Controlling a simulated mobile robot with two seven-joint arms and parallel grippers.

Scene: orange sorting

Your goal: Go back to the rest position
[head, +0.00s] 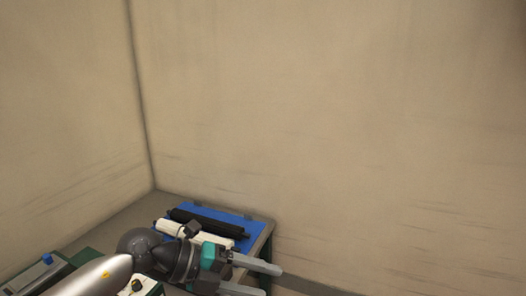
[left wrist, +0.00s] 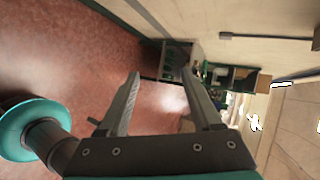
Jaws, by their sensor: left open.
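My left arm comes in from the bottom left in the head view. My left gripper (head: 272,281) is open and empty, its two grey fingers pointing right past the table's right edge. In the left wrist view the same gripper (left wrist: 160,78) shows both fingers apart with nothing between them. My right gripper is in neither view. No oranges can be made out.
A table (head: 128,222) stands in the wall corner, partly hidden by my arm. On it a blue mat (head: 228,217) bears a black roller (head: 207,222) and a white one. A grey device (head: 38,272) is at left. Reddish floor (left wrist: 85,60) shows bare in the wrist view.

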